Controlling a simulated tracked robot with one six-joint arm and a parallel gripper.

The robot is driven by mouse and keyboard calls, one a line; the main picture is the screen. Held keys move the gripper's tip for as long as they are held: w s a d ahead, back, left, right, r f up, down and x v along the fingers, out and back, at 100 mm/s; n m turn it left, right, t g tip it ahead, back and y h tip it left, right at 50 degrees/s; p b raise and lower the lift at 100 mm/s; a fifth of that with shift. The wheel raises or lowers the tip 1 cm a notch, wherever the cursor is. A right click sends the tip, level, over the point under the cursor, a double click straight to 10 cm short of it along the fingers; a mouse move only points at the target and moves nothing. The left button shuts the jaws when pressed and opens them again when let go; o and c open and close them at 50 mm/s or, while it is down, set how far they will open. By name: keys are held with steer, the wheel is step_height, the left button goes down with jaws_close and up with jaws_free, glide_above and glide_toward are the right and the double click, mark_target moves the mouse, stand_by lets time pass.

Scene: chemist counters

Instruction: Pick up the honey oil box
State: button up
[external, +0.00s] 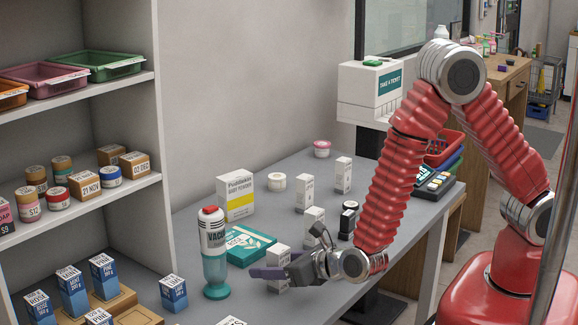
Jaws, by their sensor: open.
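I cannot tell which box is the honey oil box, as the small labels are too small to read for certain. Small upright white boxes stand on the grey counter (375,186): one near box (278,257) at my gripper, one behind it (313,216), and two farther back (304,192) (343,175). My gripper (281,277) is open, low over the counter. A purple finger crosses in front of the near white box and hides part of it. I cannot tell whether the finger touches the box or whether the box is between the fingers.
A teal-based vacuum bottle (215,268) and a teal box (247,246) stand close to the gripper's left. A yellow-and-white powder box (236,196) stands behind. Blue boxes (173,293) stand at front left, by the shelf unit (160,220). Dark round containers (348,222) stand near my arm.

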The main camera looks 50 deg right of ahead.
steer(key=shift+x, duration=1.05)
steer(key=c, duration=1.1)
steer(key=shift+c, duration=0.2)
step_height(320, 180, up, 10)
stand_by(0.4)
